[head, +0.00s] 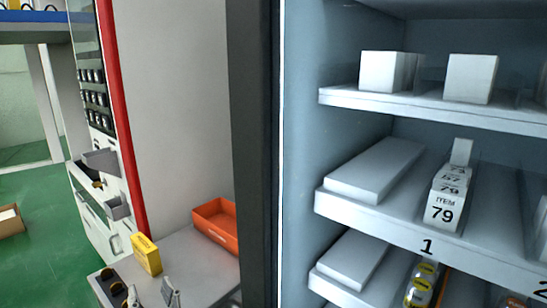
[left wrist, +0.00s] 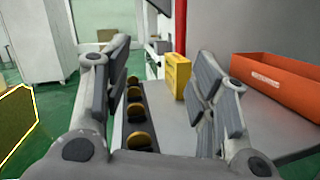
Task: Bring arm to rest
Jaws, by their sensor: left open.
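My left gripper (head: 152,297) is at the bottom left of the head view, low over a grey table (head: 205,277). In the left wrist view the same gripper (left wrist: 163,92) has its two fingers spread wide, with nothing held between them. A yellow box (head: 146,254) stands upright on the table beyond the gripper. In the left wrist view the yellow box (left wrist: 178,75) shows in the gap, farther off than the fingers. My right gripper is not in either view.
An orange bin (head: 222,237) sits at the table's back right. Dark round items with gold tops (left wrist: 138,110) stand in a row. A vending cabinet with shelves (head: 375,97) and white boxes (head: 472,78) fills the right, behind a dark frame post (head: 255,150). Green floor (head: 40,245) is open at left.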

